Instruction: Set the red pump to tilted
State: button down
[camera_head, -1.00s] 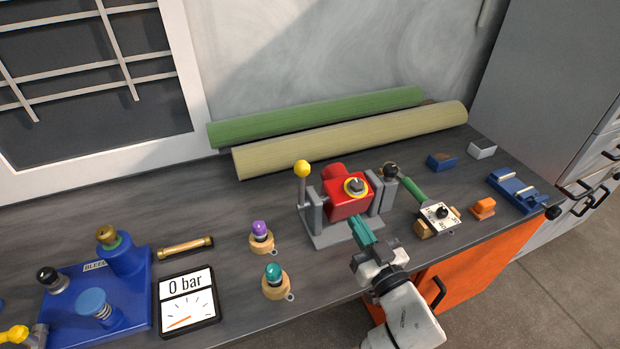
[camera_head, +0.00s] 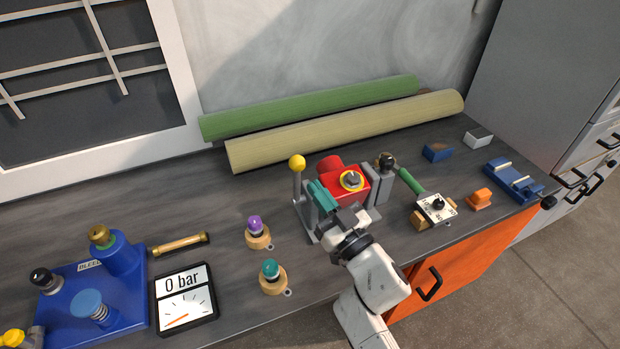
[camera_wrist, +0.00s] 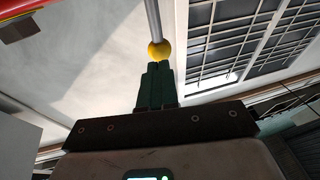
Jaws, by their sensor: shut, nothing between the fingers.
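The red pump (camera_head: 343,189) sits in a grey stand on the bench, with a yellow-ringed dial on its face. A grey lever with a yellow knob (camera_head: 297,162) stands upright at the stand's left side. My gripper (camera_head: 318,193) is shut and empty, its teal fingers at the pump's left front, just right of the lever. They hide part of the pump and stand. In the wrist view the shut fingers (camera_wrist: 157,85) point toward the yellow knob (camera_wrist: 159,50); whether they touch the lever I cannot tell. The red edge at that view's top left looks like the pump.
Right of the pump are a green-handled lever (camera_head: 411,181), a white dial box (camera_head: 436,207) and an orange block (camera_head: 480,199). Purple (camera_head: 255,224) and teal (camera_head: 270,269) knobs stand left. Two long rolls (camera_head: 340,132) lie behind. A gauge (camera_head: 185,298) reads 0 bar.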

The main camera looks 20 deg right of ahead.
aim_at(304, 167)
jog(key=shift+x, duration=1.7)
jog(key=shift+w+r, duration=0.2)
jog(key=shift+w, duration=0.05)
jog(key=shift+d+p+x, duration=0.15)
jog(key=shift+p+x, duration=0.2)
jog(key=shift+x, duration=0.35)
jog(key=shift+d+p+x, duration=0.15)
jog(key=shift+p+x, duration=0.2)
jog(key=shift+x, duration=0.35)
jog(key=shift+w+r, duration=0.1)
jog(key=shift+r, duration=0.05)
